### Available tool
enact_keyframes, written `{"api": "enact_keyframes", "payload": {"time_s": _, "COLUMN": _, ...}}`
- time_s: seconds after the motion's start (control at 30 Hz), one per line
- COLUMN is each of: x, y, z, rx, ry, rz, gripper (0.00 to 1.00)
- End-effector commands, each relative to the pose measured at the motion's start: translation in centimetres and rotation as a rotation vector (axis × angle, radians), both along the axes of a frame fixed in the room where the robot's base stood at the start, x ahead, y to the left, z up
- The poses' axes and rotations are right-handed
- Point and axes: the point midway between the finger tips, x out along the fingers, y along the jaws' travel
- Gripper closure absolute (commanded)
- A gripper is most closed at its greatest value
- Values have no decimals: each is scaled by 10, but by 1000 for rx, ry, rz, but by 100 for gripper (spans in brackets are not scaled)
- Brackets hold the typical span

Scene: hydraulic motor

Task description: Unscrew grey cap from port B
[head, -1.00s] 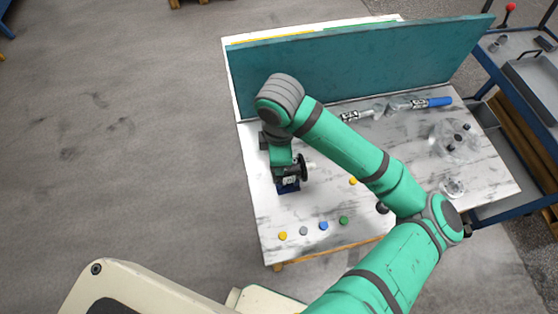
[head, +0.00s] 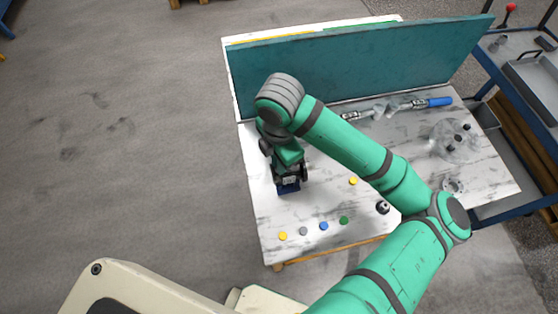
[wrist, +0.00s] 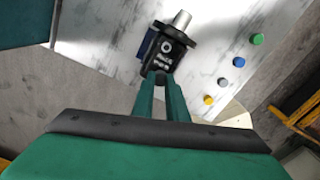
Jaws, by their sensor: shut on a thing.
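The black hydraulic motor (wrist: 163,50) has a silver shaft (wrist: 182,19), white lettering too small to read, and a blue base (wrist: 146,44) on the table. It also shows in the head view (head: 290,179), partly covered by my wrist. My gripper (wrist: 160,80) reaches the motor's near end, with its two green fingers shut on a small part there. That part is mostly hidden between the fingertips, so I cannot make out its colour. A separate grey disc (head: 303,231) lies on the table, and it also shows in the wrist view (wrist: 222,83).
Yellow (head: 282,236), blue (head: 323,226) and green (head: 343,220) discs line the table's front. Another yellow disc (head: 353,181) lies right of the motor. A teal panel (head: 350,68) stands behind. A blue-handled tool (head: 432,102) and clear round parts (head: 455,140) lie at right.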

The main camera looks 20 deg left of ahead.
Motion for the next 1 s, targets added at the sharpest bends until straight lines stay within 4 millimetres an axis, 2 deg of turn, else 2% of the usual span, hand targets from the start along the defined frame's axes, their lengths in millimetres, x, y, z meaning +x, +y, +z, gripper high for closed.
{"api": "enact_keyframes", "payload": {"time_s": 0.27, "x": 0, "y": 0, "z": 0, "rx": 0, "ry": 0, "rz": 10, "gripper": 100}}
{"api": "enact_keyframes", "payload": {"time_s": 0.63, "x": 0, "y": 0, "z": 0, "rx": -2, "ry": 1, "rz": 355, "gripper": 100}}
{"api": "enact_keyframes", "payload": {"time_s": 0.97, "x": 0, "y": 0, "z": 0, "rx": 0, "ry": 1, "rz": 401, "gripper": 100}}
{"api": "enact_keyframes", "payload": {"time_s": 1.0, "x": -1, "y": 0, "z": 0, "rx": 0, "ry": 1, "rz": 401, "gripper": 78}}
